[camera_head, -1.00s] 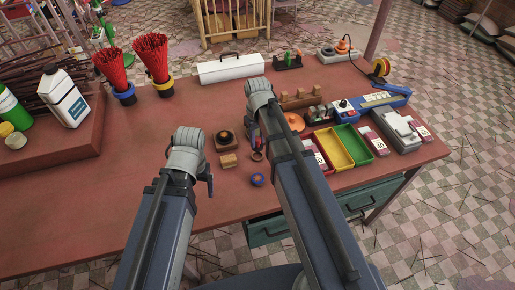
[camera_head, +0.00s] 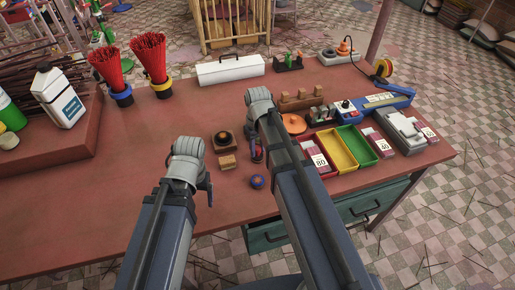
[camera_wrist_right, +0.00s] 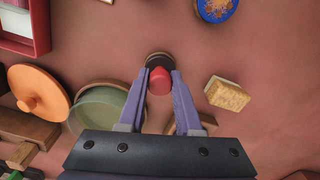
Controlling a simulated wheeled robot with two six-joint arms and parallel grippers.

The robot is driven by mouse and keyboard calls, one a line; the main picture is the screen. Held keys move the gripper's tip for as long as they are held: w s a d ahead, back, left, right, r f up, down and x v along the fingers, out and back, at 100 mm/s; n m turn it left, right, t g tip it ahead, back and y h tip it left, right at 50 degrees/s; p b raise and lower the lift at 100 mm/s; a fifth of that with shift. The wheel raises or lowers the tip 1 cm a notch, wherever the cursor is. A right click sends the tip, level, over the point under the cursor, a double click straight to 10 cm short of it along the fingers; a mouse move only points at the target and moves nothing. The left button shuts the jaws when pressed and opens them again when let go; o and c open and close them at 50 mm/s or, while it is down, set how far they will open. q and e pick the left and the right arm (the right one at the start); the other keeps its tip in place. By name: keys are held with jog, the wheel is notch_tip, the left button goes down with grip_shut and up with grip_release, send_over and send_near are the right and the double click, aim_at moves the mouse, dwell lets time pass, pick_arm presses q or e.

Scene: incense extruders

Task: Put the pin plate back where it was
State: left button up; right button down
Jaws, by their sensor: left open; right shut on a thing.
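My right gripper (camera_head: 257,153) is low over the table, left of the red tray. In the right wrist view its fingers (camera_wrist_right: 159,82) are shut on a small red-topped piece (camera_wrist_right: 159,81). A dark round disc (camera_wrist_right: 158,59) shows just beyond the red piece; I cannot tell whether the two are joined or whether either is the pin plate. A blue round piece (camera_head: 257,182) with a gold-patterned face lies nearer the front edge; it also shows in the right wrist view (camera_wrist_right: 216,8). My left gripper (camera_head: 208,188) is open and empty, its fingers seen nearly edge-on.
A small tan block (camera_head: 228,162) and a dark round piece on a wooden base (camera_head: 223,139) stand left of my right gripper. An orange disc (camera_head: 294,124), red, yellow (camera_head: 337,150) and green trays lie right. The table's left front is clear.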

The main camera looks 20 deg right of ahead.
aim_at(257, 148)
jog(key=c, duration=0.6)
grip_release()
jog(key=shift+f, duration=0.1)
notch_tip(257, 148, up, 13)
jog(key=p, duration=1.3)
pick_arm(q)
notch_tip(257, 148, up, 13)
pick_arm(e)
jog(key=s+a+h, duration=0.1)
jog(key=s+a, duration=0.9)
jog(key=s, duration=0.4)
jog(key=shift+s+a+r, duration=0.15)
jog(key=shift+a+r, duration=0.05)
jog(key=shift+a, duration=0.05)
